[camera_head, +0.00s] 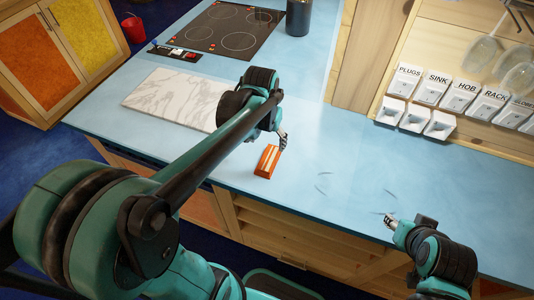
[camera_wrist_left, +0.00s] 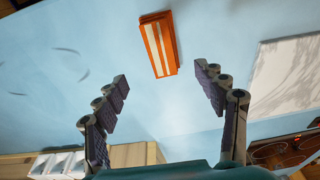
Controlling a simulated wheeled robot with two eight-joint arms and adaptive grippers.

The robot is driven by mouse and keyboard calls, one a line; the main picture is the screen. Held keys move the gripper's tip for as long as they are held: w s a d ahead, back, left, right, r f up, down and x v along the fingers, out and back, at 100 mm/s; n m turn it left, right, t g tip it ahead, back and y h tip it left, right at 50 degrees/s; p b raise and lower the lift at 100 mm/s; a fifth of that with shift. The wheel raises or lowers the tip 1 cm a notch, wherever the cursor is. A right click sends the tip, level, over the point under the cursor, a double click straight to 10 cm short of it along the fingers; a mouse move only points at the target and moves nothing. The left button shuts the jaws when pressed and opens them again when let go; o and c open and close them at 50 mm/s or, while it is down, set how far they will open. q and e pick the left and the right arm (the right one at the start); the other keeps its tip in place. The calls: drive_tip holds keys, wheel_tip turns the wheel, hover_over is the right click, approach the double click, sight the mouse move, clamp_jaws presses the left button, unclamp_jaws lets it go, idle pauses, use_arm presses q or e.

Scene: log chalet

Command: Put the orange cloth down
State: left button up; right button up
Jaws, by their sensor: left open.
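The orange cloth (camera_head: 267,161), folded into a small block with pale stripes, lies on the blue counter (camera_head: 330,165) near its front edge. It also shows in the left wrist view (camera_wrist_left: 159,45), at the top middle. My left gripper (camera_head: 282,141) is just beyond and above the cloth. In the left wrist view its two fingers (camera_wrist_left: 162,86) are spread wide with nothing between them, and the cloth lies past their tips, apart from them. My right gripper (camera_head: 391,220) is over the front of the counter at the right, away from the cloth; its jaw opening is too small to tell.
A marble board (camera_head: 165,98) lies left of my left gripper. A black hob (camera_head: 225,30) and a dark pot (camera_head: 298,17) are at the back. The counter between the cloth and the bins is clear.

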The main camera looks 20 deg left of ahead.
use_arm(q)
drive_tip(key=s+d+r+t, duration=0.2)
drive_tip(key=s+d+t, duration=0.3)
drive_tip(key=s, duration=0.6)
drive_tip(key=shift+s+m, duration=0.15)
drive_tip(key=shift+m, duration=0.15)
wheel_tip(320, 180, down, 3)
drive_tip(key=b, duration=0.3)
drive_tip(key=shift+f, duration=0.2)
